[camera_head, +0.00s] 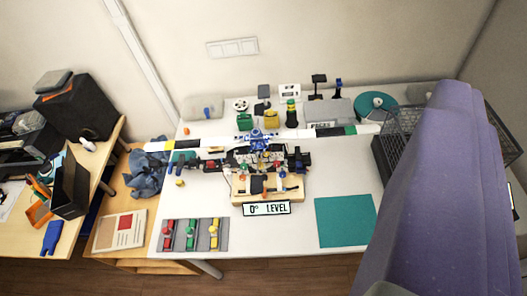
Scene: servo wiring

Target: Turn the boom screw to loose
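A long white boom (300,134) with dark and coloured bands lies across the device in the middle of the white table. A blue hub (258,138) sits at its middle. The boom looks close to level, its right end slightly higher in the picture. A display (267,208) in front reads "0° LEVEL". The boom screw is too small to tell apart from the small blue, red and green parts around the hub. My gripper is not in view. A large purple part of my arm fills the right side and hides the table's right edge.
Three coloured pieces lie on a grey mat (208,246) at the front left. A teal mat (345,221) lies front right, and a black wire basket (387,158) stands at the right. Several small items line the back. A blue cloth (146,177) is at the left edge.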

